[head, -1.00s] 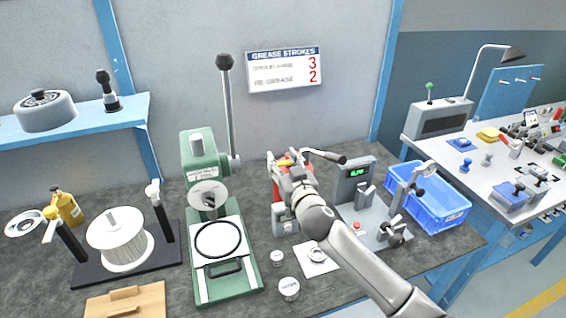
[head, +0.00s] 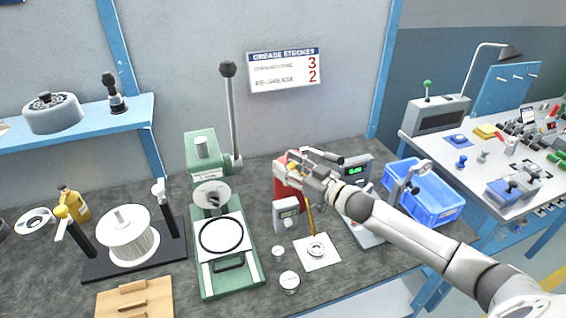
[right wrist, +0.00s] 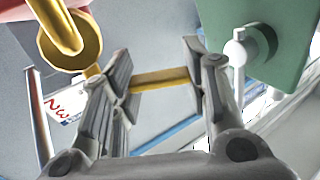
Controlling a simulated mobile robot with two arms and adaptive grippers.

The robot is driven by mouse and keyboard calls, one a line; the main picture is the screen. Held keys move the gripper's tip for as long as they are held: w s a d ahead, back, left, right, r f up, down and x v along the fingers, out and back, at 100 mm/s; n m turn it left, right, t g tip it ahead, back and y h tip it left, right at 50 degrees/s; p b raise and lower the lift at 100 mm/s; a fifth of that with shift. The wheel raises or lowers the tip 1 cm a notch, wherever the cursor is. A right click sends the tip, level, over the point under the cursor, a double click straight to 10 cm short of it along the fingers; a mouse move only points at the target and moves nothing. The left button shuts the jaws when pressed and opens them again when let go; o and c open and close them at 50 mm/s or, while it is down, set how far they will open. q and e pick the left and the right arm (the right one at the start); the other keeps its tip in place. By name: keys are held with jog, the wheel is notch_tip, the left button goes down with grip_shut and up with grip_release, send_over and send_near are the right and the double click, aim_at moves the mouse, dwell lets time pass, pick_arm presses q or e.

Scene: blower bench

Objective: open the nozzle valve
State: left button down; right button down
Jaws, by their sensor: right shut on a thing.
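The red grease dispenser (head: 282,190) stands at the back of the bench, partly hidden behind my right gripper (head: 297,172). Its brass nozzle pipe (head: 311,219) hangs down over a white square pad (head: 317,252) with a small ring on it. In the right wrist view, the brass pipe (right wrist: 72,40) is at upper left, and a flat yellow valve lever (right wrist: 160,78) runs out from beside it. My right gripper (right wrist: 158,82) is shut on this lever, which spans between its fingers. My left gripper is not in view.
A green press (head: 230,265) stands left of the dispenser. A small grey display box (head: 287,212) is beside the nozzle. A scale with a green readout (head: 355,171) and a blue crate (head: 432,207) are at right. Small white jars (head: 289,282) stand in front.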

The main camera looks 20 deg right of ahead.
jog(key=shift+s+n+y, duration=0.1)
jog(key=shift+n+y, duration=0.2)
jog(key=shift+y, duration=0.1)
jog(key=c, duration=0.8)
grip_release()
jog(key=shift+s+d, duration=0.1)
jog(key=shift+s+d+f, duration=0.1)
jog(key=shift+s+d, duration=0.15)
jog(key=shift+s, duration=0.3)
jog(key=shift+v, duration=5.3)
jog(key=shift+r, duration=0.25)
